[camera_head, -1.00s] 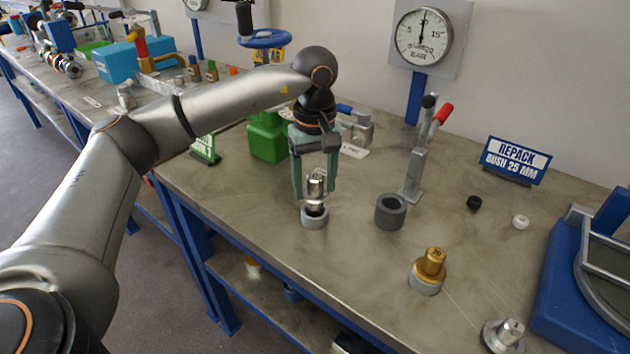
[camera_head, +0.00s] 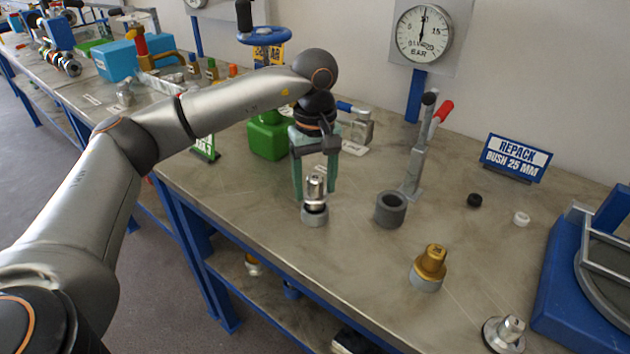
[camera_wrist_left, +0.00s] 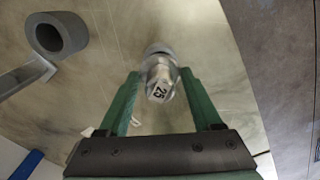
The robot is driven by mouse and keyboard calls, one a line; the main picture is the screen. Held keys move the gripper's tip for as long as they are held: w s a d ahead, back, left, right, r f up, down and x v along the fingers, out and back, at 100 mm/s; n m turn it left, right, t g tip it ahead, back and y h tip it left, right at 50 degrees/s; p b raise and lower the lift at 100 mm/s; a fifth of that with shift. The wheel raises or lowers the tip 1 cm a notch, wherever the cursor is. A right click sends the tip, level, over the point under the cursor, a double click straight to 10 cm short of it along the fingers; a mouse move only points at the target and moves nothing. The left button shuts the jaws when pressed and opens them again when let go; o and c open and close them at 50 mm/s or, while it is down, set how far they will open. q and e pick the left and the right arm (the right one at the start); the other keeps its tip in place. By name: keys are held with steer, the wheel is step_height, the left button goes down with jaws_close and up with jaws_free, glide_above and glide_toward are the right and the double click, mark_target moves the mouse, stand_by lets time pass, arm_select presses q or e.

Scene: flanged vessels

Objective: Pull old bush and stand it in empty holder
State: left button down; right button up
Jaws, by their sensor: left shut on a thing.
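A silver bush (camera_head: 315,188) marked 25 stands upright at a small grey ring holder (camera_head: 314,219) near the bench's front edge. My left gripper (camera_head: 315,192) points down and is shut on this bush, one green finger on each side. In the left wrist view the bush (camera_wrist_left: 160,82) shows between the fingertips with the ring behind it. I cannot tell how deep its lower end sits in the ring. A wider grey ring (camera_head: 390,211), open at the top and empty, stands to the right. A brass bush (camera_head: 431,263) stands in another grey ring (camera_head: 426,285). My right gripper is out of view.
A grey post with a red-handled lever (camera_head: 415,170) stands behind the wide ring. A silver flanged part (camera_head: 504,334) lies at front right, beside a blue-framed fixture (camera_head: 570,305).

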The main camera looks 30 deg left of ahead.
mark_target(315, 177)
arm_select(q)
steer(key=shift+f+b, duration=0.7)
steer(key=shift+f, duration=0.6)
steer(key=shift+c, duration=0.6)
jaws_free()
steer(key=shift+r, duration=0.1)
steer(key=shift+o, duration=0.6)
step_height(315, 177, up, 11)
steer(key=shift+r+p, duration=0.2)
steer(key=shift+p, duration=0.65)
steer(key=shift+r, duration=0.55)
